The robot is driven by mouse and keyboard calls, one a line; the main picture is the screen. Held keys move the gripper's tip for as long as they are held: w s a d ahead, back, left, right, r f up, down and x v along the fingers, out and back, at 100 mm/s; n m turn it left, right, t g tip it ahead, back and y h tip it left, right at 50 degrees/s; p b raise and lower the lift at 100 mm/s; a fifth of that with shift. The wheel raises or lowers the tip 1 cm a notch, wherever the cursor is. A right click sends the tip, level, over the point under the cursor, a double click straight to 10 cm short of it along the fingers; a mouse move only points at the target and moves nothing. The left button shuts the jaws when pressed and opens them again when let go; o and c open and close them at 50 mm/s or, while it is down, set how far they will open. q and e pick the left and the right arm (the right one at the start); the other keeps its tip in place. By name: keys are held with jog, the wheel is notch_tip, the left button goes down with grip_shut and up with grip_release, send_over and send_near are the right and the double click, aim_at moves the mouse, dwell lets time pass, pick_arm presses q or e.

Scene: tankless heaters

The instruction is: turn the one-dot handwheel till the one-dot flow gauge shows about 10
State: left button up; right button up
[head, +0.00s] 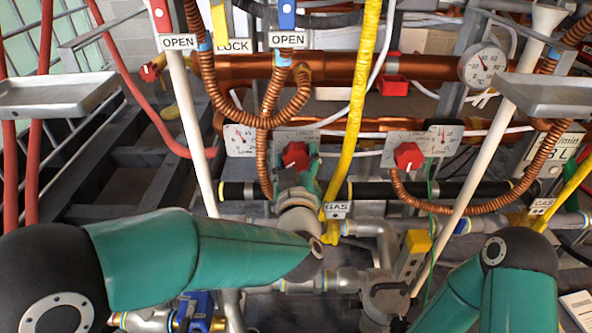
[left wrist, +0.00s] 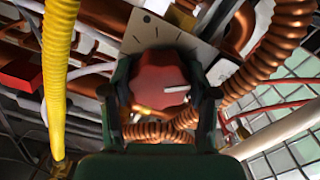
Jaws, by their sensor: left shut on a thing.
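A red handwheel (head: 296,155) sits on a pale plate left of centre in the head view. My left gripper (head: 297,172) is shut on it from the front. In the left wrist view the red handwheel (left wrist: 160,84) sits between the two dark green fingers, with a short white mark on its face. A second red handwheel (head: 408,156) stands to the right, untouched. Small dial gauges stand beside them, one at the left (head: 240,138) and one at the right (head: 444,138). Their needles and the dot marks are too small to read. My right gripper is not in view.
A yellow hose (head: 356,110) runs down just right of the held handwheel. Coiled copper pipes (head: 208,75) and a white pipe (head: 192,120) stand to its left. A round thermometer (head: 482,66) is at the upper right. Grey trays (head: 60,97) flank the scene.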

pick_arm(q)
jog(key=o, duration=0.9)
jog(key=shift+c, duration=0.2)
jog(key=shift+s, duration=0.1)
jog(key=s, duration=1.1)
jog(key=shift+s, duration=0.4)
jog(key=shift+f, duration=0.1)
